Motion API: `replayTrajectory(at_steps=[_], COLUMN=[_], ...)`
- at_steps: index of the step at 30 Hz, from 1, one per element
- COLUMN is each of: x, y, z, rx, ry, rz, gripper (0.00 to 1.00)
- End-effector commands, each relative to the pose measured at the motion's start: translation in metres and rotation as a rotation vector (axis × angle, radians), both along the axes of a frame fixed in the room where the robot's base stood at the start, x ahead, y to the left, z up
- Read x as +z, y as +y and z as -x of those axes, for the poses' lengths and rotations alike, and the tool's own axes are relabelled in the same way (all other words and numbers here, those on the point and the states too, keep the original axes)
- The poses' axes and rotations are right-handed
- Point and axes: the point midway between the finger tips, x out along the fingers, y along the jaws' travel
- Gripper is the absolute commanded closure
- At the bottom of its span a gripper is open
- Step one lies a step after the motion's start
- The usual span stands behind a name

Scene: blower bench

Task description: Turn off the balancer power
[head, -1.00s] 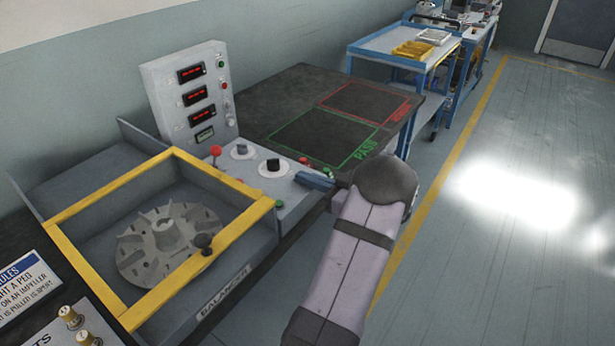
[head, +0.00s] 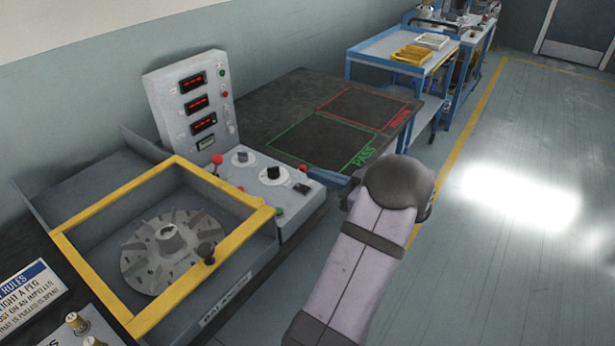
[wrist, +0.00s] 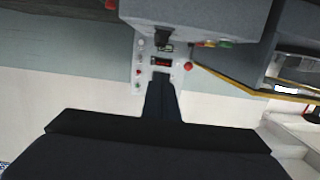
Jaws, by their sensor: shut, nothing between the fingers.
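The balancer (head: 228,290) has a sloped grey control panel (head: 292,215) with a red-balled lever (head: 217,159), a light knob (head: 240,158), a black knob (head: 273,172) and a small black switch-like part (head: 301,188). Which control is the power is not legible. The upright display box (head: 160,100) shows lit red readouts. My gripper (head: 328,178) is just right of the panel, partly hidden by my wrist. In the wrist view my gripper (wrist: 160,82) is shut and empty, with the panel (wrist: 195,14) at the top and the display box (wrist: 146,70) beyond.
A yellow-framed guard (head: 100,205) surrounds an impeller (head: 170,250) on the left. A dark bench top (head: 245,105) with green and red outlined areas lies behind. A blue cart (head: 375,52) stands farther back. Open floor (head: 480,270) is on the right.

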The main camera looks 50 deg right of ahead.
Motion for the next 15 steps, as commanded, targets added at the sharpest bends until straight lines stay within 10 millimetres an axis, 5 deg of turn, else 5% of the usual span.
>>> replayTrajectory(at_steps=[6, 15], x=[0.011, 0.018], y=[-0.001, 0.0], z=[0.032, 0.048], rx=[-0.003, 0.001], ry=[0.0, 0.001], rz=[0.001, 0.0], gripper=[1.0, 1.0])
